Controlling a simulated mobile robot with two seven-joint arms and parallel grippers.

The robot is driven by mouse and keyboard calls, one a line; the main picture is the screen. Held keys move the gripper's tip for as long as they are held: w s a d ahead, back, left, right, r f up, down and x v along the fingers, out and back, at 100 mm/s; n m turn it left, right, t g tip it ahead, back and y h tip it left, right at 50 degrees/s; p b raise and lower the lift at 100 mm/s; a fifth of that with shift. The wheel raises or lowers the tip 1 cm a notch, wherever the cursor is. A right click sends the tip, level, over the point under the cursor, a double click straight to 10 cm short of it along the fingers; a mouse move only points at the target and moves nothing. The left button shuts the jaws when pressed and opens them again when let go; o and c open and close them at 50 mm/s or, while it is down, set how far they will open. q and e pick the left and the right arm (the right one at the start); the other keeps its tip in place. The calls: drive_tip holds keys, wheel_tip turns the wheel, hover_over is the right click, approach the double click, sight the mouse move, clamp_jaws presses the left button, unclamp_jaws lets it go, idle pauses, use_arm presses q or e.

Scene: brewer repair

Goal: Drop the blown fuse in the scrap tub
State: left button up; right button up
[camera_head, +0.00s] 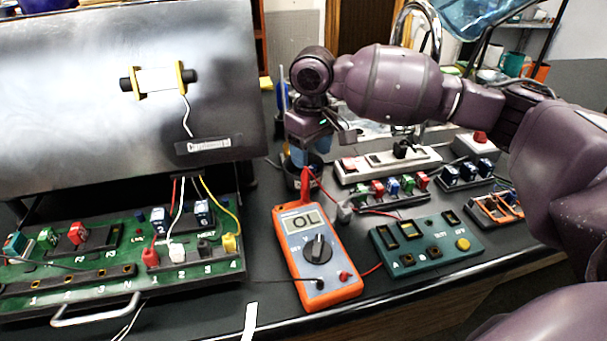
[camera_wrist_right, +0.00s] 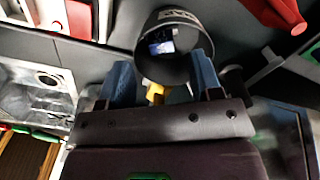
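The dark round scrap tub (camera_head: 296,184) stands on the bench behind the multimeter, partly hidden under my right gripper (camera_head: 306,154). In the right wrist view, the tub (camera_wrist_right: 178,78) lies just beyond the fingertips, its mouth facing the camera. A small blue and white piece (camera_wrist_right: 162,43) lies inside it; it looks like a fuse, but I cannot read its marking. My right gripper (camera_wrist_right: 164,76) has its two blue-grey fingers wide apart, with no fuse held between them. A small yellow part shows low between the fingers. My left gripper is out of view.
An orange multimeter (camera_head: 318,258) reading OL stands in front of the tub. A green fuse board (camera_head: 120,260) is at left under the raised panel (camera_head: 110,60). A teal tester (camera_head: 428,243), fuse rack (camera_head: 392,198) and power strip (camera_head: 385,162) crowd the right.

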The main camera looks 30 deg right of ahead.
sight(311, 166)
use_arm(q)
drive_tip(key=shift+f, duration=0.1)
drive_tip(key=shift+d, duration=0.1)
use_arm(e)
drive_tip(key=shift+r, duration=0.35)
use_arm(q)
drive_tip(key=p, duration=0.1)
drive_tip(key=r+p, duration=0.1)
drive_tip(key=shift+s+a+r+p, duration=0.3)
use_arm(e)
wheel_tip(311, 166, up, 10)
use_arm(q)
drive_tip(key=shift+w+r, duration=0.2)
